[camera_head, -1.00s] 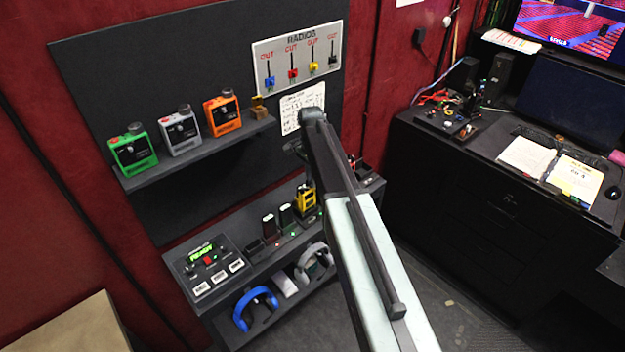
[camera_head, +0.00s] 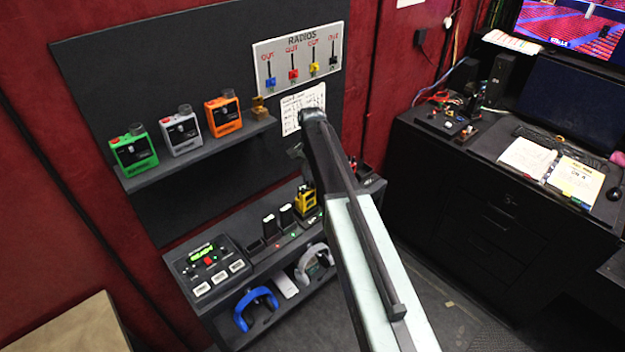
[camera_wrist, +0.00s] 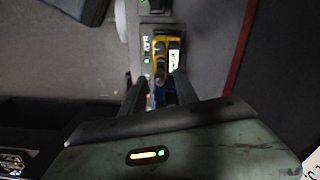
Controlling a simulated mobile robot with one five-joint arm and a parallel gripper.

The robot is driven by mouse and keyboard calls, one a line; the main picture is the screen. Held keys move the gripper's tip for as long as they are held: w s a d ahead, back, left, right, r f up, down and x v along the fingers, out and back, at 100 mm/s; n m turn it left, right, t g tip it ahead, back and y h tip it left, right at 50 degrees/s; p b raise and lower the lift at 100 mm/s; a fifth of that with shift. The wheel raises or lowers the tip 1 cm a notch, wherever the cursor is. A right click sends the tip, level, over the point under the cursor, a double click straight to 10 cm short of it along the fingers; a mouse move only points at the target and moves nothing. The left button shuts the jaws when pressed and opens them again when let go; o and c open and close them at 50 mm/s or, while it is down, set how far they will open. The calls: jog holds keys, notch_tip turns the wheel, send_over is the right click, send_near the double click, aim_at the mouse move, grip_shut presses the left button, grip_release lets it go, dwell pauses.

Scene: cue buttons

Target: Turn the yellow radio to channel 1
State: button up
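The yellow radio (camera_head: 305,201) stands upright at the right end of the row on the lower shelf in the head view, partly beside my arm. In the wrist view the yellow radio (camera_wrist: 166,50) is seen from above, with its dark knobs and a small lit display on its right side. My gripper (camera_wrist: 160,82) is open, with its two dark fingers apart at the near side of the radio. The radio lies ahead of the gap between them. I cannot tell whether a finger touches it. The fingers are largely hidden behind my arm in the head view.
Green (camera_head: 134,149), grey (camera_head: 181,134) and orange (camera_head: 222,115) radios stand on the upper shelf (camera_head: 200,152). A charger row with dark units (camera_head: 270,226) is left of the yellow radio. Blue headphones (camera_head: 256,306) lie below. A desk (camera_head: 450,170) is at the right.

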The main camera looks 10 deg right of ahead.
aim_at(312, 182)
notch_tip(312, 182, up, 8)
jog(key=p, duration=0.8)
jog(key=shift+f, duration=0.1)
jog(key=shift+f, duration=0.15)
jog(key=s+f+n+b, duration=0.4)
jog(key=s+f+b, duration=0.3)
jog(key=s, duration=0.4)
jog(key=s+f+n+b, duration=0.5)
jog(key=s+f+b, duration=0.2)
jog(key=s, duration=0.4)
jog(key=shift+s+a+f+b, duration=0.3)
jog(key=shift+s+f+b, duration=0.05)
jog(key=shift+b, duration=0.25)
